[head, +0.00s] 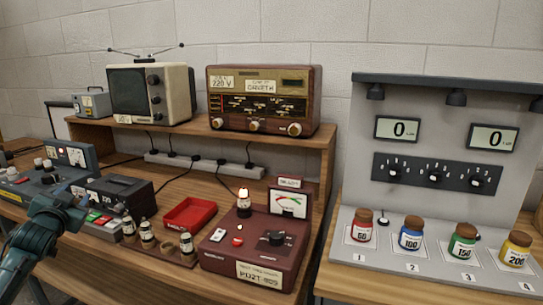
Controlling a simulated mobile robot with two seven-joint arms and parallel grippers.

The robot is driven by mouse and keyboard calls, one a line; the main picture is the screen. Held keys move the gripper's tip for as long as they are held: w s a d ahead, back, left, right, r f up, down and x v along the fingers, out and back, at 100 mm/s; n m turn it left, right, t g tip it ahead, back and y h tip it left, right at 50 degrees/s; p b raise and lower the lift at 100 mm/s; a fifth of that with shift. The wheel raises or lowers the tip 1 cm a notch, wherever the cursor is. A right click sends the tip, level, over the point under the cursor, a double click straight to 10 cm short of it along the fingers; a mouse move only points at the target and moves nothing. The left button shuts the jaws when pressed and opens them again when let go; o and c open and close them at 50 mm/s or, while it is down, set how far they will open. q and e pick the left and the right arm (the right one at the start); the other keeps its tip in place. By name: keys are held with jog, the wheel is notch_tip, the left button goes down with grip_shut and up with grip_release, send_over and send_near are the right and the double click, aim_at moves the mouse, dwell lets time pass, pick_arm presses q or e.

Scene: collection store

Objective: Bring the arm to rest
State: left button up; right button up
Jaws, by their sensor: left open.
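My left arm comes in at the lower left, and its teal gripper (72,215) is in front of the left part of the workbench. The gripper is open, and I see nothing held in it. Its fingers are small and dark here, and whether they touch anything I cannot tell. It is close to the black box device (122,190) and left of the row of small tubes (147,236). My right gripper is not in view.
A maroon tester (262,250) with a lit tube and a red tray (190,213) stand on the bench. A grey meter device (70,155) is at the left. A television (150,92) and radio (262,98) stand on the shelf. Several jars (411,234) stand on the right-hand panel.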

pick_arm(q)
jog(key=s+d+f+m+g+h, duration=0.1)
jog(key=s+d+f+h, duration=0.1)
jog(key=s+d+f, duration=0.4)
jog(key=s+d+f+m+g+h, duration=0.1)
jog(key=s+d+f+h, duration=0.1)
jog(key=d+f, duration=0.7)
jog(key=s+d+f+g+h, duration=0.1)
jog(key=s+d+f+h, duration=0.1)
jog(key=s+d+f, duration=0.4)
jog(key=s+d+f+n+g+h+p, duration=0.1)
jog(key=s+d+f+p, duration=0.1)
jog(key=s+d, duration=0.6)
jog(key=s+d+f+n+g+h+p, duration=0.1)
jog(key=s+d+f+g+p, duration=0.1)
jog(key=s+d, duration=0.5)
jog(key=s+f+p, duration=0.1)
jog(key=s, duration=0.5)
jog(key=shift+s+d+h+p, duration=0.3)
jog(key=shift+s+d+p, duration=0.05)
jog(key=shift+d, duration=0.05)
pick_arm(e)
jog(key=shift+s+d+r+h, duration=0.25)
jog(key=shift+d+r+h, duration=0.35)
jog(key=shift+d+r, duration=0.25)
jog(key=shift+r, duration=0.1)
